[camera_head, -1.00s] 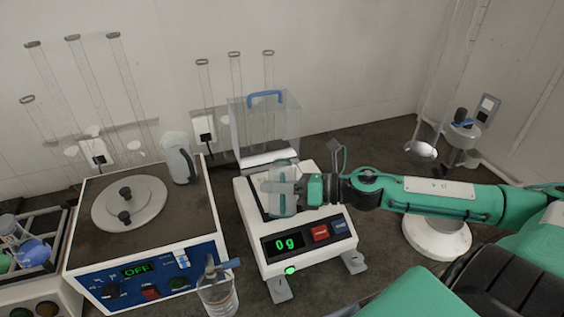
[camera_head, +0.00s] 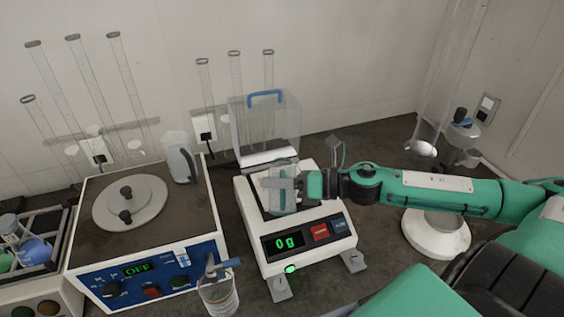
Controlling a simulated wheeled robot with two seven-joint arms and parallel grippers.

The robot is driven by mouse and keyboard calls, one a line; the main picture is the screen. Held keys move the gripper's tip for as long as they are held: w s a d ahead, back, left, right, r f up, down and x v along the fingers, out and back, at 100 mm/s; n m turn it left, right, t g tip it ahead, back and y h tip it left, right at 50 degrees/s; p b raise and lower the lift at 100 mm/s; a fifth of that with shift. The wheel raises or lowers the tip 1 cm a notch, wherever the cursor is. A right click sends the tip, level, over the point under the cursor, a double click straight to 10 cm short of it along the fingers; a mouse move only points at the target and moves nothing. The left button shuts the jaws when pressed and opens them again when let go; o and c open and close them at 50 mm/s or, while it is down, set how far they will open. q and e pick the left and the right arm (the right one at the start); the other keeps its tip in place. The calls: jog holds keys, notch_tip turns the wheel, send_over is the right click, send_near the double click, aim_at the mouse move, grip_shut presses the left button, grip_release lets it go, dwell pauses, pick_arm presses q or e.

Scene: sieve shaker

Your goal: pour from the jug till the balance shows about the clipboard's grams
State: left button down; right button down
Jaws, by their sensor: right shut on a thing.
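The balance (camera_head: 263,257) stands in the middle of the bench and its green display (camera_head: 286,243) reads 0 g. My right gripper (camera_head: 298,186) reaches in from the right over the balance pan and is shut on a clear container (camera_head: 282,203). The gripper hides part of the container, and I cannot tell whether its base touches the pan. A grey jug (camera_head: 180,158) with a handle stands upright on the back right of the shaker's top. The clipboard and my left gripper are not in view.
A sieve shaker (camera_head: 130,240) showing OFF stands left of the balance. A clear beaker (camera_head: 219,297) with a tool in it is at its front right corner. A clear draft shield (camera_head: 283,125) with a blue handle is behind the balance. A white round stand (camera_head: 435,238) is right.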

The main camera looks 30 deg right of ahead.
pick_arm(q)
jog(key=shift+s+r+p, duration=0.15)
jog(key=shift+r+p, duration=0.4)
jog(key=shift+p, duration=0.05)
pick_arm(e)
jog(key=shift+w+d+r+m, duration=0.2)
jog(key=shift+w+r+m, duration=0.2)
jog(key=shift+r, duration=0.1)
dwell(0.4)
